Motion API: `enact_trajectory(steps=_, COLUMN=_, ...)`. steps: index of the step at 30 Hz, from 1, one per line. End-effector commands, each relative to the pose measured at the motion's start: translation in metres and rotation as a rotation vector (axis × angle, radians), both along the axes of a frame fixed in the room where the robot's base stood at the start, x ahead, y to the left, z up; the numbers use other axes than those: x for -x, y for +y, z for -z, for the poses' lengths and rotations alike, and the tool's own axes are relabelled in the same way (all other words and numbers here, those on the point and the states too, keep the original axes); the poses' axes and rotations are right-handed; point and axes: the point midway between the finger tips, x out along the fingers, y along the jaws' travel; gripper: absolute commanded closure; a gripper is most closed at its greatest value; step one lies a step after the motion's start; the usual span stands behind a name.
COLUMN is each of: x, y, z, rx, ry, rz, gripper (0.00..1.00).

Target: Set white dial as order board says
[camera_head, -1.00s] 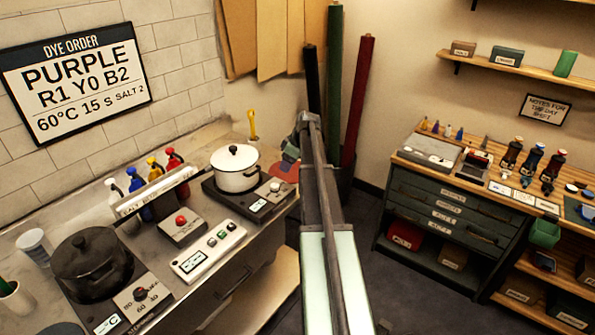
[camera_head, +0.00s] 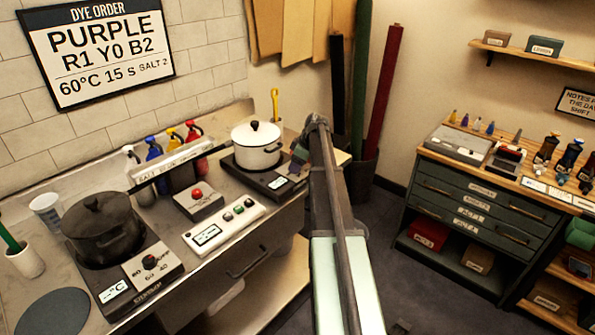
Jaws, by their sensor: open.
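The order board (camera_head: 98,52) on the left wall reads PURPLE, R1 Y0 B2, 60°C, 15 S, SALT 2. The white pot (camera_head: 257,150) with its lid on stands on a dark hot plate (camera_head: 262,182). A small light display shows on that plate's front. The control corner right of the display is hidden by my arm, so I cannot read its dial. My gripper (camera_head: 299,153) is only partly seen at that corner, beside the pot's right side. It is open; its fingertips are not clear, and I cannot tell whether they touch anything.
A black pot (camera_head: 103,230) stands on another hot plate with a dark dial (camera_head: 150,262) marked 80, 60, 40. Between the plates are a red-button box (camera_head: 198,203) and a button panel (camera_head: 224,224). Several coloured bottles stand behind. Fabric rolls and a drawer cabinet (camera_head: 478,205) are to the right.

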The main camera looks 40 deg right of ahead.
Motion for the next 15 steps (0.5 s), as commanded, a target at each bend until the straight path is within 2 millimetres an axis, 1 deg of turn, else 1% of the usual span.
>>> enact_trajectory(steps=3, x=0.0001, y=0.0, z=-0.002, rx=0.0, ry=0.0, rz=0.0, gripper=0.42)
enact_trajectory(steps=4, x=0.0002, y=0.0001, z=-0.002, rx=0.0, ry=0.0, rz=0.0, gripper=0.44)
enact_trajectory(steps=13, x=0.0003, y=0.0001, z=-0.002, rx=0.0, ry=0.0, rz=0.0, gripper=0.9)
enact_trajectory(steps=15, x=0.0003, y=0.0001, z=-0.002, rx=0.0, ry=0.0, rz=0.0, gripper=0.91)
